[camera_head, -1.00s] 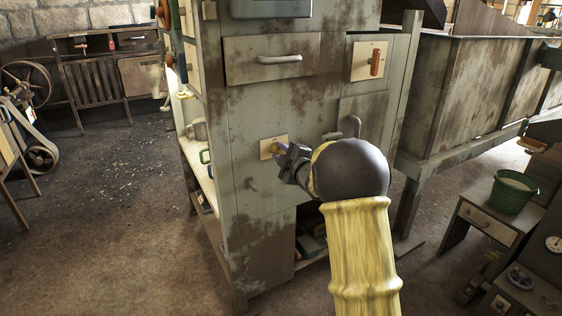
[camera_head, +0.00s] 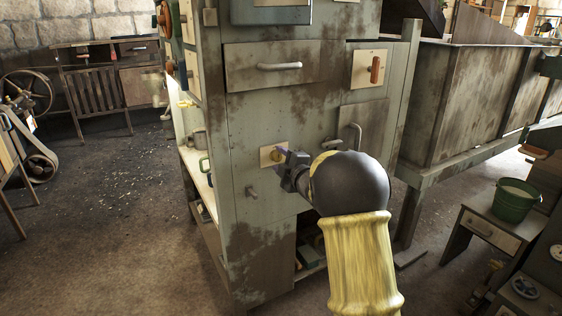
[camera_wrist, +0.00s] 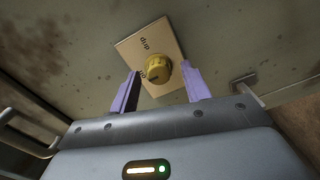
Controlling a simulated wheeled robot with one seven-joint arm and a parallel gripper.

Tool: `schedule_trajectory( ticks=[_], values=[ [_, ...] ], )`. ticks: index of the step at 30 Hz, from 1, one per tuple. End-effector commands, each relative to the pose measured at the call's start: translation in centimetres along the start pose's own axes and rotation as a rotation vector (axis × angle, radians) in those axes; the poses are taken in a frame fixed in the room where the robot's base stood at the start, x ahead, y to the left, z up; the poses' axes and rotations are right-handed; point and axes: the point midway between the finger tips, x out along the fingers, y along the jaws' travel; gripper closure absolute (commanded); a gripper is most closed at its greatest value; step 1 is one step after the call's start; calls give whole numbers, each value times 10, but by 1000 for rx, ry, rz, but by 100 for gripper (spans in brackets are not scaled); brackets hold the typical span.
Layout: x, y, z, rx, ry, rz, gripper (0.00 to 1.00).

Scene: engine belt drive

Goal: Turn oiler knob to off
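The oiler knob (camera_wrist: 157,72) is a round yellow knob on a square cream plate (camera_wrist: 143,43) with dark lettering, partly hidden by the knob. The plate is fixed to the grey-green cabinet front. In the head view the knob (camera_head: 277,155) shows just left of my gripper (camera_head: 284,160). In the wrist view my gripper (camera_wrist: 160,88) is open, its two purple fingers spread to the left and right of the knob. The knob lies ahead of and between the fingers, with a gap visible on each side. Contact is not visible.
An upright handle (camera_head: 356,136) is to the right. An orange lever (camera_head: 375,69) is at upper right. A green bucket (camera_head: 513,199) stands on the right side table.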

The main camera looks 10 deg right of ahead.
Motion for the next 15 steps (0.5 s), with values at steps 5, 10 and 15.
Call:
schedule_trajectory(
  ticks=[5,10,15],
  values=[
    [0,1,0,0,0,2,52],
    [-8,2,0,1,-1,2,52],
    [-28,3,1,1,-2,2,52]
  ],
)
